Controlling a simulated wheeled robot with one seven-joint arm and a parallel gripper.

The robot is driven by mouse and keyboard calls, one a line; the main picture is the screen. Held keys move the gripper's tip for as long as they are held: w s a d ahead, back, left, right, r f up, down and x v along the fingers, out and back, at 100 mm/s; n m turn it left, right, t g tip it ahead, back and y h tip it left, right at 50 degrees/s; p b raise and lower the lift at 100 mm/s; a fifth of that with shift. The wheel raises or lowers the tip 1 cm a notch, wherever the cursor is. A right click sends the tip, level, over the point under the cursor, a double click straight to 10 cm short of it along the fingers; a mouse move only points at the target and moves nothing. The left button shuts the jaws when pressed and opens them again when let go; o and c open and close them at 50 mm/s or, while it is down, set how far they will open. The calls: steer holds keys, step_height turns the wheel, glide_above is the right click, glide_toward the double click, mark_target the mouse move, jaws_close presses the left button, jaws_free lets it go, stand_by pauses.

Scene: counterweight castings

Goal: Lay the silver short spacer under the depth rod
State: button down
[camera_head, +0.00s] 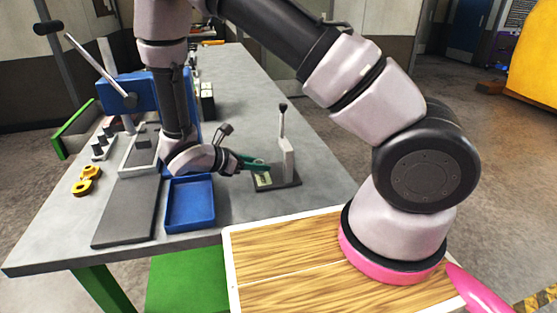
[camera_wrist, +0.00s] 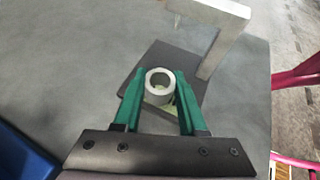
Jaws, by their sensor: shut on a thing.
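The silver short spacer (camera_wrist: 149,89) is a pale ring, seen from above in the wrist view. My gripper (camera_wrist: 160,82) has green fingers and is shut on it, one finger on each side. The gauge stand has a dark base plate (camera_wrist: 144,66) and a silver post with an arm (camera_wrist: 215,45). The spacer shows over the near part of that plate, to the left of the post; its height above it is unclear. In the head view my gripper (camera_head: 264,166) is beside the stand's post (camera_head: 288,162). An upright rod with a black knob (camera_head: 283,107) tops the stand.
A blue tray (camera_head: 190,229) lies left of the stand, with a dark mat (camera_head: 124,220) beyond it. A yellow part (camera_head: 86,181) and small pegs stand farther left. A pale yellowish patch (camera_head: 264,181) shows on the base plate. Bench right of the stand is narrow.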

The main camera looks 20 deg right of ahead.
mark_target(280, 167)
steer(key=d, duration=0.1)
steer(key=w+d, duration=0.1)
steer(key=d, duration=0.1)
steer(key=w+d, duration=0.1)
steer(key=d, duration=0.2)
steer(key=w+d, duration=0.1)
steer(key=shift+d, duration=0.3)
steer(key=shift+f, duration=0.75)
steer(key=shift+f, duration=0.2)
steer(key=shift+c, duration=2.3)
jaws_free()
steer(key=shift+r, duration=0.1)
